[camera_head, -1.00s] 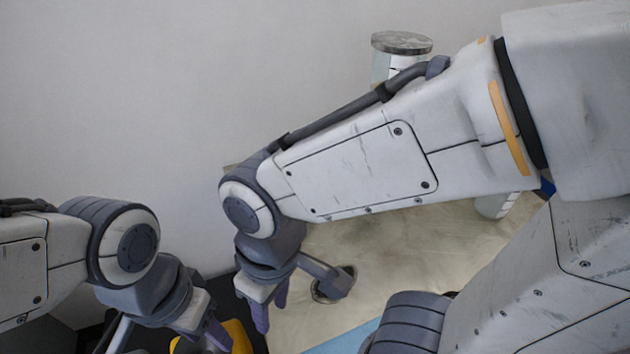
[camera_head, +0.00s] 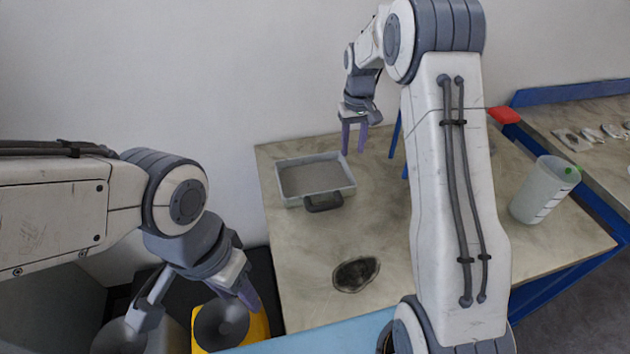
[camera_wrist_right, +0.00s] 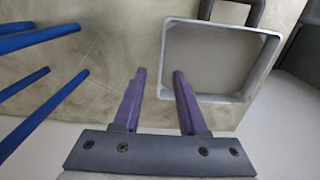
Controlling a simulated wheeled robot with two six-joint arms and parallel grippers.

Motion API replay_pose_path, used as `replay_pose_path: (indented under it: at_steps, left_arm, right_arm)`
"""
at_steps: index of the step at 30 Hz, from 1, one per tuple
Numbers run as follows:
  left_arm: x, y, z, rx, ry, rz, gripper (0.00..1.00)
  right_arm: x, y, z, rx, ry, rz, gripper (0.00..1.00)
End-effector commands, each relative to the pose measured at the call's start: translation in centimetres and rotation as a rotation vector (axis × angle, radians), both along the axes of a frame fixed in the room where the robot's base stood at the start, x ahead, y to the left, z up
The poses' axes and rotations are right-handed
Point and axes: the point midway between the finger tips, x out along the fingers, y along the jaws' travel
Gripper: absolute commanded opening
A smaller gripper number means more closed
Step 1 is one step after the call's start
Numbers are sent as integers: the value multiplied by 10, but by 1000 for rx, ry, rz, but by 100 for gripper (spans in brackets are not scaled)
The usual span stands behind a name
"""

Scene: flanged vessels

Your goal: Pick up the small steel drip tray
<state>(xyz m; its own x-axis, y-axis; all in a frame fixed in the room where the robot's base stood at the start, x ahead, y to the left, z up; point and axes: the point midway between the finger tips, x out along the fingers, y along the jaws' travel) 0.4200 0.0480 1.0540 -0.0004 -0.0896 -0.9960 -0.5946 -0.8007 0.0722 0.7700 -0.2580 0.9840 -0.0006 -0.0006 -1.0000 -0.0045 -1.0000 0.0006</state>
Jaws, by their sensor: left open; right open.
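A shallow grey rectangular tray (camera_head: 281,192) with a dark handle on its front side lies on the bench; I take it for the drip tray. My right gripper (camera_head: 354,143) is open and empty, pointing down near the tray's back right corner.
A dark oval, metal-rimmed dish (camera_head: 355,274) lies in front of the tray. A translucent beaker (camera_head: 543,190) and a red object (camera_head: 504,115) are at the right. My right arm hides the bench middle.

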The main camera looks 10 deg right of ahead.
Motion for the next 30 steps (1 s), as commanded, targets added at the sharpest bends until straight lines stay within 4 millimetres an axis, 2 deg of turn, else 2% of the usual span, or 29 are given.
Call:
replay_pose_path:
  at_steps: [3,11,19,28,29,30]
  left_arm:
    - [0,0,3,0,0,0,50]
    - [0,0,8,0,0,0,50]
    - [0,0,19,0,0,0,50]
    - [0,0,19,0,0,0,50]
    - [0,0,19,0,0,0,50]
    - [0,0,19,0,0,0,50]
  right_arm:
    - [-1,1,-19,1,4,1,41]
    - [-1,2,-41,1,4,1,41]
    - [-1,2,-79,1,2,1,41]
    - [-1,2,-86,0,-1,1,41]
    - [-1,2,-86,0,-1,1,34]
    - [-1,2,-86,0,0,1,18]
